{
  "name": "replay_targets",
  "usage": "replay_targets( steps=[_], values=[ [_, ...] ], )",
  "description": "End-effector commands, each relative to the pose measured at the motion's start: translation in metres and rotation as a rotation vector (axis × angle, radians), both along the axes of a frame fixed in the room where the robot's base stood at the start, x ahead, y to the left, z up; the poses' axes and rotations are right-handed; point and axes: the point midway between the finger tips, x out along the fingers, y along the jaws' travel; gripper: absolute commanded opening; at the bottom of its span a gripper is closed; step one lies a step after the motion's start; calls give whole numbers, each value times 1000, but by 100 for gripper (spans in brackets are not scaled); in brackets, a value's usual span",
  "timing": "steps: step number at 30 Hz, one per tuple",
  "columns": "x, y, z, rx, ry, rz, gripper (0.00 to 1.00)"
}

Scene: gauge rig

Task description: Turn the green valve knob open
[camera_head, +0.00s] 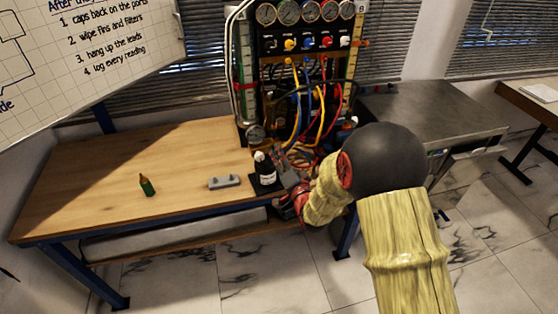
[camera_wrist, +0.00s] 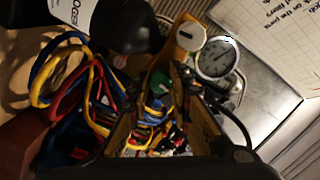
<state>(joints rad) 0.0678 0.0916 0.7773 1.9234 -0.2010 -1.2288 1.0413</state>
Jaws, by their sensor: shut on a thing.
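In the wrist view, my gripper (camera_wrist: 166,80) has its two fingers close together around a small green part (camera_wrist: 160,84), which appears to be the green valve knob. Only a little of it shows between the fingers, and its turn angle cannot be told. The green knob is not clear in the head view.
Coloured hoses (camera_head: 304,115) hang nearby. A dial gauge (camera_wrist: 215,58) is close ahead.

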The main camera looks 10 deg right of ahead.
Motion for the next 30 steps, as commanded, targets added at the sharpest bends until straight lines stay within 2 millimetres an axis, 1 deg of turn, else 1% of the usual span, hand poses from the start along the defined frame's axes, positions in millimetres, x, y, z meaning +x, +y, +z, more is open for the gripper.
replay_targets(
  steps=[1,6,12,28,29,30],
  values=[
    [0,1,-3,-31,-3,2,0],
    [0,1,-2,-119,-13,2,0],
    [0,1,-2,-180,-19,2,0],
    [-1,1,-2,-203,-21,2,0],
    [0,1,-2,-203,-21,2,21],
    [0,1,-2,-202,-21,2,23]
  ],
)
